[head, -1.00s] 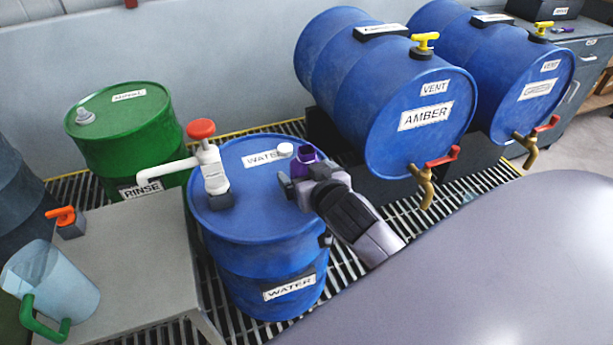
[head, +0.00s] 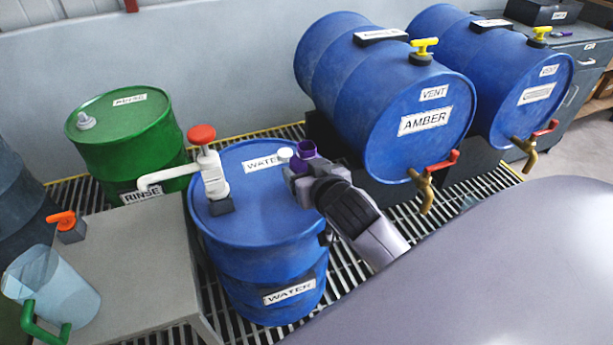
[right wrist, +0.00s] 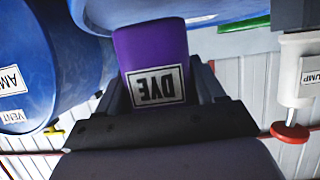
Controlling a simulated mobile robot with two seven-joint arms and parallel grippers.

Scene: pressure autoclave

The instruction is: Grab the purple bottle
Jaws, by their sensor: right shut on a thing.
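The purple bottle (head: 305,149) stands on top of the blue WATER drum (head: 245,225), near its right side. In the right wrist view the bottle (right wrist: 150,45) sits between the fingers, with its DYE label upside down in the picture. My right gripper (head: 301,173) is shut on the bottle, one finger on each side, and hides its lower part in the head view. The fingers also show in the right wrist view (right wrist: 160,88). I cannot tell whether the bottle still touches the drum top. My left gripper is not in view.
A white pump with a red knob (head: 202,134) stands on the WATER drum, left of the bottle. A small white cap (head: 285,154) is close beside the bottle. The blue AMBER drum (head: 370,95) lies to the right. A grey table (head: 135,270) holds a clear jug (head: 55,285).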

